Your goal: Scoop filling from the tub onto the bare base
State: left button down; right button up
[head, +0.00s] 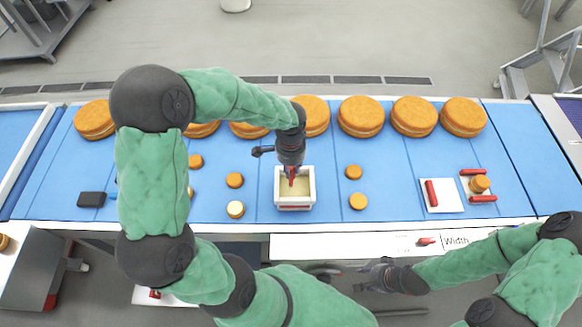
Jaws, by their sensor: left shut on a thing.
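The white tub (279,191) holds pale filling (303,187) and stands at the middle front of the blue table. My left gripper (291,168) points down over the tub, shut on a red-handled scoop (292,178); the scoop's lower end is inside the tub and hard to make out. Bare orange rounds (235,180) (354,172) (358,201) (196,161) lie on either side of the tub. One round (236,209) left of it has a pale top. My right gripper (362,278) is open and empty, low before the table's front edge.
Large orange cakes (361,117) line the back. At right are a white board (448,200) with a red bar and a round (480,183) between red bars. A black block (91,199) lies at left. My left arm hides part of the left side.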

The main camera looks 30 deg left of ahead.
pick_arm(q)
jog(key=shift+r+p, duration=3.65)
jog(key=shift+r, duration=1.45)
pick_arm(e)
notch_tip(320, 180, up, 8)
jog(key=shift+f, duration=0.2)
